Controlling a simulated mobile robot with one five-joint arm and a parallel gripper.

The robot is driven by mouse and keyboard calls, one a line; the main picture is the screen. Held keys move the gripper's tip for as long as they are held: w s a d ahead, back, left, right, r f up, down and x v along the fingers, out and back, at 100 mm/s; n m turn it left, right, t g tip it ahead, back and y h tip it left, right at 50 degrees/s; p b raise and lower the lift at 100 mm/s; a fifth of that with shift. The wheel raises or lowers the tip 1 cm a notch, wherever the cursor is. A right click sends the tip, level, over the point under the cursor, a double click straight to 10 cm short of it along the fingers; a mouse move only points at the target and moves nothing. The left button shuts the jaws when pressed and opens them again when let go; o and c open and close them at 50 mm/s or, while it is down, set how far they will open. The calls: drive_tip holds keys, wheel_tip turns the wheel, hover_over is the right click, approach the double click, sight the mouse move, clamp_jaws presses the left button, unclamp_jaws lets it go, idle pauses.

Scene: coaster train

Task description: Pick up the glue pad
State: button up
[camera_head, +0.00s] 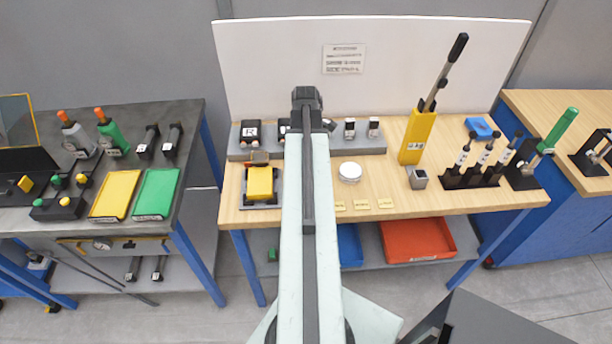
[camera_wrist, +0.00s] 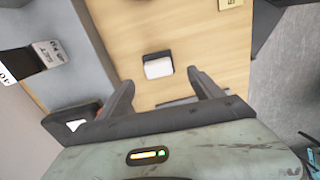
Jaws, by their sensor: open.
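A small block with a white top and a dark edge (camera_wrist: 158,66), which looks like the glue pad, lies on the wooden bench top in the wrist view. My gripper (camera_wrist: 160,79) is open and empty, its two dark fingers spread on either side of the block in the picture. The fingers look apart from the block; their height above it is hard to tell. In the head view my arm reaches over the bench, and the dark wrist end shows near the back panel. The arm hides the block there.
A grey ledge (camera_wrist: 65,20) with labelled pieces runs along the bench's back. A yellow block on a dark tray (camera_head: 260,184) stands left of my arm, a white round disc (camera_head: 349,172) right of it. A yellow pump (camera_head: 417,137) stands further right.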

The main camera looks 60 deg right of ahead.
wheel_tip(320, 180, down, 5)
drive_tip(key=b, duration=0.4)
drive_tip(key=shift+s+d+f+b, duration=0.1)
drive_tip(key=shift+s+d+b, duration=0.05)
drive_tip(key=shift+b, duration=0.15)
drive_tip(key=shift+r, duration=0.2)
drive_tip(key=c, duration=1.5)
wheel_tip(320, 180, up, 10)
drive_tip(key=p, duration=1)
drive_tip(key=shift+r+p, duration=0.15)
drive_tip(key=shift+p, duration=0.2)
